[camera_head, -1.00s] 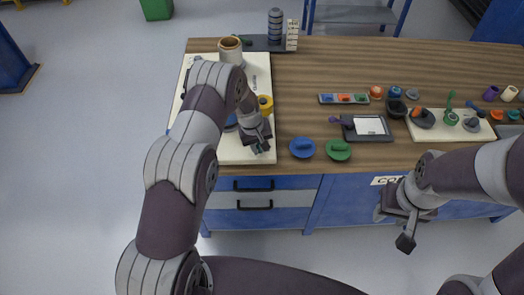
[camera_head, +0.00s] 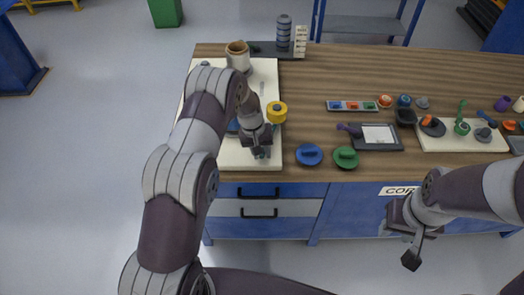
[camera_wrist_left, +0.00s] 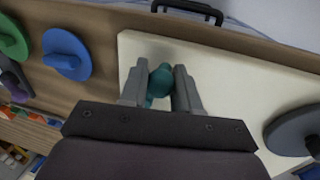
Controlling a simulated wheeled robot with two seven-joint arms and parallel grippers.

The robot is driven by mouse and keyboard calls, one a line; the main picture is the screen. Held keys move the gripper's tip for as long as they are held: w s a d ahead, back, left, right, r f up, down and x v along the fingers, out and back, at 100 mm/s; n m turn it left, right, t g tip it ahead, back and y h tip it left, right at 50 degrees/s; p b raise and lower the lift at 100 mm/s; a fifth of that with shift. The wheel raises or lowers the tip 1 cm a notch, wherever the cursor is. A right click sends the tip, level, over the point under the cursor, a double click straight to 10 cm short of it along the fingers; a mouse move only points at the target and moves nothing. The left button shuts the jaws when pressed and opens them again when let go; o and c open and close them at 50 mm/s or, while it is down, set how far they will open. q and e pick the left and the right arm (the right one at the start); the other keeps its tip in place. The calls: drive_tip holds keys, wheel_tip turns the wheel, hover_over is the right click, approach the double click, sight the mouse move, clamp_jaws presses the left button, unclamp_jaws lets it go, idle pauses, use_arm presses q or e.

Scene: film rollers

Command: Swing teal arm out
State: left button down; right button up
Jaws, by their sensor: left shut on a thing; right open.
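My left gripper (camera_head: 262,153) is over the front right part of the cream board (camera_head: 232,157). In the left wrist view its two fingers (camera_wrist_left: 161,90) are shut on a teal knob (camera_wrist_left: 161,78), taken to be part of the teal arm. The rest of the teal arm is hidden behind the gripper and my arm. A yellow roller (camera_head: 277,111) stands at the board's right edge, just behind the gripper. My right gripper (camera_head: 411,247) is open and empty in front of the table.
A blue knobbed disc (camera_head: 308,155) and a green one (camera_head: 345,158) lie right of the board. A beige cup (camera_head: 238,56) stands at the back. A dark tray (camera_head: 375,137) and a second cream board (camera_head: 461,137) with parts are further right.

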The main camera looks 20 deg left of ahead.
use_arm(q)
drive_tip(key=c, duration=0.9)
unclamp_jaws()
drive_tip(key=shift+w+r, duration=0.1)
drive_tip(key=shift+r, duration=0.1)
drive_tip(key=shift+o, duration=0.2)
drive_tip(key=shift+a, duration=0.1)
drive_tip(key=shift+r, duration=0.15)
wheel_tip(320, 180, up, 12)
drive_tip(key=s+a+b, duration=0.1)
drive_tip(key=a+b, duration=0.1)
drive_tip(key=shift+a, duration=0.2)
drive_tip(key=shift+r, duration=0.1)
